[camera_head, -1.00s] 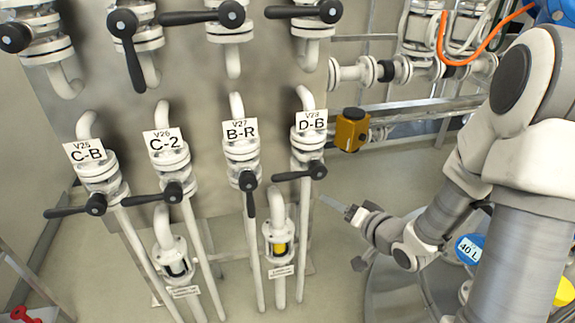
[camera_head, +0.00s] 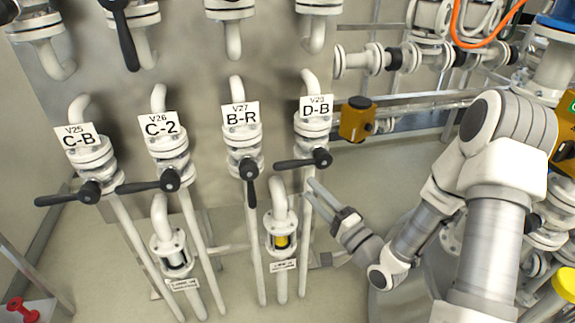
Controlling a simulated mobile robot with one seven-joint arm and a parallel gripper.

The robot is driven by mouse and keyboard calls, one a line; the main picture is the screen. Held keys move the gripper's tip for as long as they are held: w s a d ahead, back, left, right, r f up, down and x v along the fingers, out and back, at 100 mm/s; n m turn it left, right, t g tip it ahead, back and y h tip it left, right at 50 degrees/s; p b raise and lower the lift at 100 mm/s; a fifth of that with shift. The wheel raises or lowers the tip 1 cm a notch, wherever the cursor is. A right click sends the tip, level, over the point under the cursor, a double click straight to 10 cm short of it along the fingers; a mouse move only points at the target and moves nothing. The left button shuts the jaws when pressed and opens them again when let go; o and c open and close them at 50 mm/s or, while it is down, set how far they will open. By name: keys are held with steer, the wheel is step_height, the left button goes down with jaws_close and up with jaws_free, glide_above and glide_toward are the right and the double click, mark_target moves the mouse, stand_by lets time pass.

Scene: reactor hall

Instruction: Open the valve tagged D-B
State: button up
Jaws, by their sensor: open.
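The valve tagged D-B (camera_head: 313,130) is a white flanged valve on a vertical pipe, with its tag on top. Its black handle (camera_head: 296,163) points left, across the pipe, from a hub at the right. My gripper (camera_head: 315,192) is open, just below and slightly right of the handle. Its fingers point up and left toward the pipe under the valve. I cannot tell whether a finger touches the pipe. Nothing shows between the jaws.
The B-R valve (camera_head: 242,140) stands left with its handle (camera_head: 250,185) pointing down. The C-2 (camera_head: 163,150) and C-B (camera_head: 85,155) handles point left. A yellow box (camera_head: 355,122) sits right of D-B. A short sight-glass pipe (camera_head: 281,235) stands below, left of my gripper.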

mark_target(291, 168)
steer(key=x, duration=1.1)
jaws_close()
stand_by(1.1)
